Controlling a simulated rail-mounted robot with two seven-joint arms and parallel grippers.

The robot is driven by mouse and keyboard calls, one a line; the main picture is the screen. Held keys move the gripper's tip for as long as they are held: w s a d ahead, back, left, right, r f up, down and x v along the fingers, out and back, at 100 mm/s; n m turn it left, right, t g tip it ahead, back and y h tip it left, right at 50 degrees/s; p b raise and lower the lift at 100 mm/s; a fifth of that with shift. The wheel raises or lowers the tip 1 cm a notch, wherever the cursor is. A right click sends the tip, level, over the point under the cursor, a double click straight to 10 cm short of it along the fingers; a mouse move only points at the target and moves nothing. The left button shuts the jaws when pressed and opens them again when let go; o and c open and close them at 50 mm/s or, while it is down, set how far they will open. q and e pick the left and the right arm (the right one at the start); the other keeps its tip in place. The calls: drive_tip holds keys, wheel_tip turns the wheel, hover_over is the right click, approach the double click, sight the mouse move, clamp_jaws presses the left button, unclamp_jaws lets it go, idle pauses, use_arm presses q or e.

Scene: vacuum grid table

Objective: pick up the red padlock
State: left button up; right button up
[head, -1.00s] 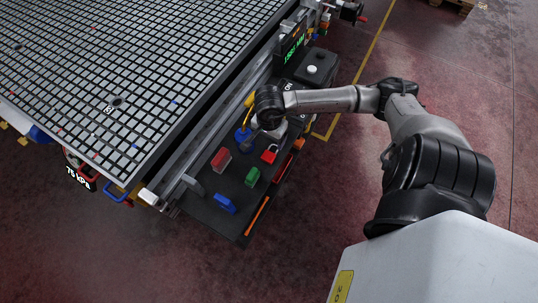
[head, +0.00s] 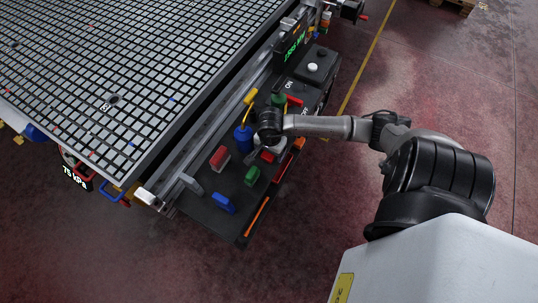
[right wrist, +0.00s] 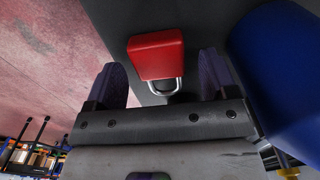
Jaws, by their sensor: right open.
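The red padlock (head: 268,156) lies on the dark tray beside the grid table, partly covered by my right wrist in the head view. In the right wrist view the padlock (right wrist: 156,52) shows its red body and a pale metal shackle pointing toward the gripper. My right gripper (right wrist: 162,66) is open, with one dark finger on each side of the padlock in the picture. I see no contact, and the height gap cannot be told. My left gripper is not in view.
On the tray (head: 205,210) stand a blue oil can (head: 243,138) with a yellow spout, a red block (head: 220,158), a green padlock-like block (head: 252,176) and a blue one (head: 223,203). The can's blue side (right wrist: 285,70) is close right of the gripper. The grid table (head: 110,80) lies left.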

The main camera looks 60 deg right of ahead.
drive_tip(key=c, duration=1.1)
